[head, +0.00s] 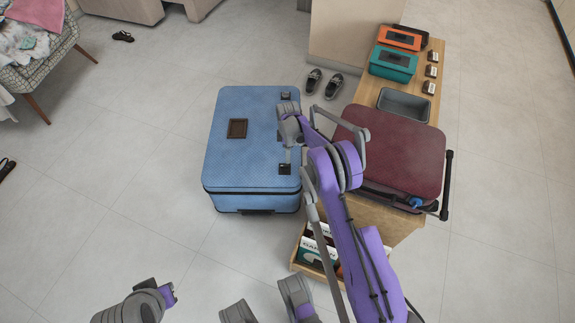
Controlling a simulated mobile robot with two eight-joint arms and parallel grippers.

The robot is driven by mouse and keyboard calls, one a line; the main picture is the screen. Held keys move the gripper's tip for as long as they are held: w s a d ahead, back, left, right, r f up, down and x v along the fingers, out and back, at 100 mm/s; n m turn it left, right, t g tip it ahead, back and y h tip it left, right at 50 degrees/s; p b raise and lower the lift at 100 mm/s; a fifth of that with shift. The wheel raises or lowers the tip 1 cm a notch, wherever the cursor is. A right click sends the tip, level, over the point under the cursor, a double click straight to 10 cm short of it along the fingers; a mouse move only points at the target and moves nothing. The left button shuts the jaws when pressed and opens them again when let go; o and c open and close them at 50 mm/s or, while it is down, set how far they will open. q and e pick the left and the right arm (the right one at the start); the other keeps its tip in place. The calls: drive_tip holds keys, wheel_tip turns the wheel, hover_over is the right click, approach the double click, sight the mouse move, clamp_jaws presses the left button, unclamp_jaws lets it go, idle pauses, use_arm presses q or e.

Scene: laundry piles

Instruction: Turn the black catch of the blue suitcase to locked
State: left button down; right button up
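The blue suitcase (225,165) lies on the floor left of the wooden bench, its lid closed. Its lid has a dark brown-framed patch (237,128). Along its right edge are a black fitting at the far corner (285,96) and a black catch nearer me (284,169). How either is turned is too small to tell. My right arm reaches over the suitcase's right edge. The grey end of my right gripper (290,118) is over that edge between the two fittings. Its fingers are not clear, and contact cannot be told. A grey and purple part of my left arm is at the bottom left, with no fingers visible.
A maroon suitcase (405,150) lies on the bench (437,101) at right, partly behind my arm. A grey tray (404,104), teal box (392,64) and orange box (400,38) are behind it. Shoes (323,83) stand beyond the blue suitcase.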

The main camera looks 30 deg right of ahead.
sight(285, 168)
wheel_tip(285, 168, down, 9)
drive_tip(key=shift+f+b, duration=0.2)
drive_tip(key=shift+b, duration=0.55)
clamp_jaws()
